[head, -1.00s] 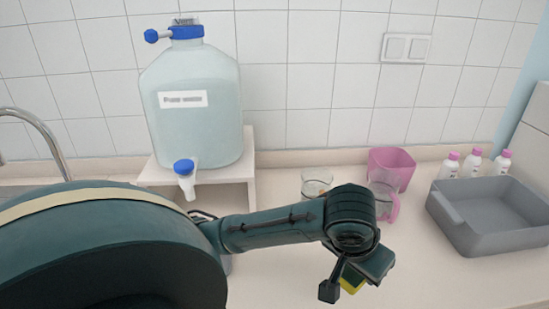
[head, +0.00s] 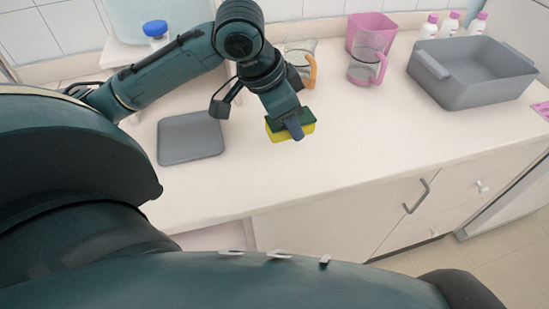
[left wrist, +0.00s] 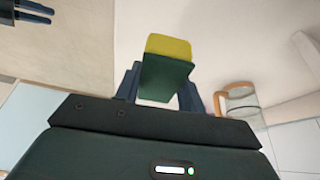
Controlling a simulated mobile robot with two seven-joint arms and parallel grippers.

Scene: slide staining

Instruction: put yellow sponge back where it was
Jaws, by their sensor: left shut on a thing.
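The yellow sponge (head: 277,134) has a dark green scouring side. My left gripper (head: 292,126) is shut on it and holds it over the counter. In the left wrist view the sponge (left wrist: 168,48) sits between the two fingers of my left gripper (left wrist: 160,88), green side facing the camera and yellow end beyond. How high it is above the counter I cannot tell. My right gripper (left wrist: 35,10) shows at the top left corner of the left wrist view, with two dark fingers apart; it is not in the head view.
A grey tray (head: 190,138) lies flat left of the sponge. Behind stand an orange-handled beaker (head: 300,62), a pink-handled jug (head: 367,62) and a pink container (head: 370,28). A grey basin (head: 475,75) and pink-capped bottles (head: 449,24) are at right. The counter's front middle is clear.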

